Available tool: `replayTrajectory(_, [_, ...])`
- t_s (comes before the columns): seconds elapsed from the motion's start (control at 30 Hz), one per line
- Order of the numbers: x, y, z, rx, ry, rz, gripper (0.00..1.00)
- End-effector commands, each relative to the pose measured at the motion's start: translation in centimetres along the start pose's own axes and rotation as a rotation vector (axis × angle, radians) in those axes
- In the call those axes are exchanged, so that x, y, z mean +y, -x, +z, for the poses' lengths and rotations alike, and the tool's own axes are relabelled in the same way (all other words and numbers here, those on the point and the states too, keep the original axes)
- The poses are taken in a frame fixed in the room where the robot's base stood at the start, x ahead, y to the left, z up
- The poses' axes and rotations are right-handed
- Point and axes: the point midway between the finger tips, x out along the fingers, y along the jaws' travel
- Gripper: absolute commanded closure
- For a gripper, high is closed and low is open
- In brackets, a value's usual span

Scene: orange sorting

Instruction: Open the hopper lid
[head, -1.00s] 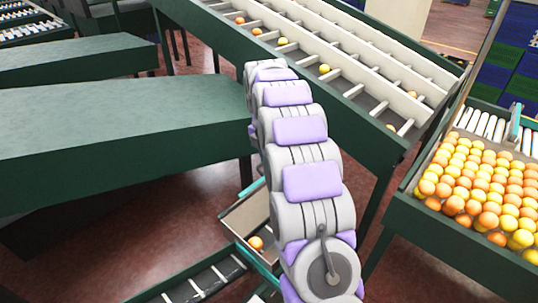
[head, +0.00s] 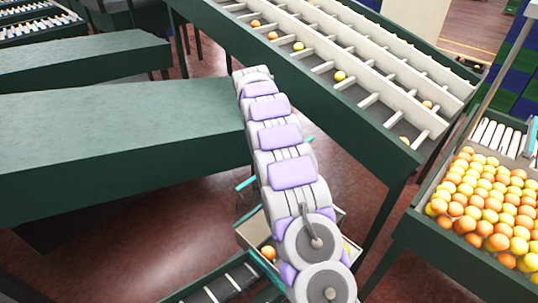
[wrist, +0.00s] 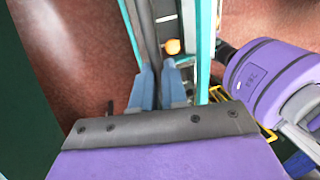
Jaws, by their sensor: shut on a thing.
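My gripper (wrist: 158,82) shows in the wrist view as two blue-grey fingers, close together, shut on a narrow dark edge between them. This edge belongs to a dark grey strip (wrist: 148,32), which looks like part of the hopper lid; the grip spot is mostly hidden. In the wrist view, an orange (wrist: 172,46) lies just beyond the fingers, between teal rails (wrist: 206,45). In the head view my arm hides the gripper and most of the lid. A low box (head: 252,232) holding an orange (head: 269,252) shows beside the arm.
A green table (head: 110,125) stands left of the arm. A slatted sorting conveyor (head: 345,95) with a few fruits runs behind. A tray of many oranges (head: 485,205) stands at right. A low roller conveyor (head: 225,285) lies at bottom. Reddish floor shows between.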

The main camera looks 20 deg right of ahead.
Motion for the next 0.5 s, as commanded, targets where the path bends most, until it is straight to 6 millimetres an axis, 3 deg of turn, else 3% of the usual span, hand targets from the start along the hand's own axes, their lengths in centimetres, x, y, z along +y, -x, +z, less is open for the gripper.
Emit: replayTrajectory(0.5, [1.15,-0.12,-0.27,0.006,0.005,-0.061,1.00])
